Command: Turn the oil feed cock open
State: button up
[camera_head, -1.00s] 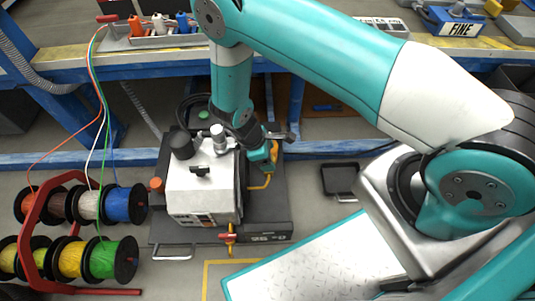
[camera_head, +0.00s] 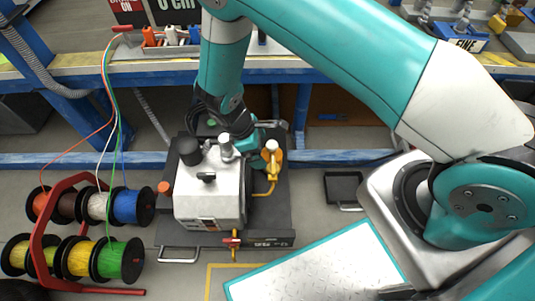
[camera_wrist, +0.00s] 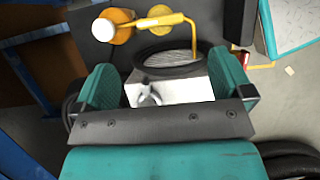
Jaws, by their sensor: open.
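A red-handled cock (camera_head: 232,240) is at the front of the pale machine (camera_head: 208,197), on a short yellow fitting. In the wrist view, red and yellow parts that look like this cock (camera_wrist: 258,66) lie right of my gripper. I cannot tell for certain that it is the oil feed cock. My gripper (camera_wrist: 163,65) is open, with its teal fingers apart over the machine and a small silver lever (camera_wrist: 148,92) in view between them. In the head view, it is above the machine's back right, its fingertips partly hidden. It is well away from the red cock.
A yellow cup with a white top (camera_head: 271,148) and a yellow pipe (camera_head: 266,187) stands on the dark base (camera_head: 270,222), close to my gripper. Cable spools (camera_head: 95,205) stand at left. A blue-framed bench (camera_head: 150,70) is behind. A checker-plate platform (camera_head: 310,270) lies at right.

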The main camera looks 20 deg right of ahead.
jog(key=p+v, duration=0.1)
jog(key=v, duration=0.6)
jog(key=shift+r, duration=0.1)
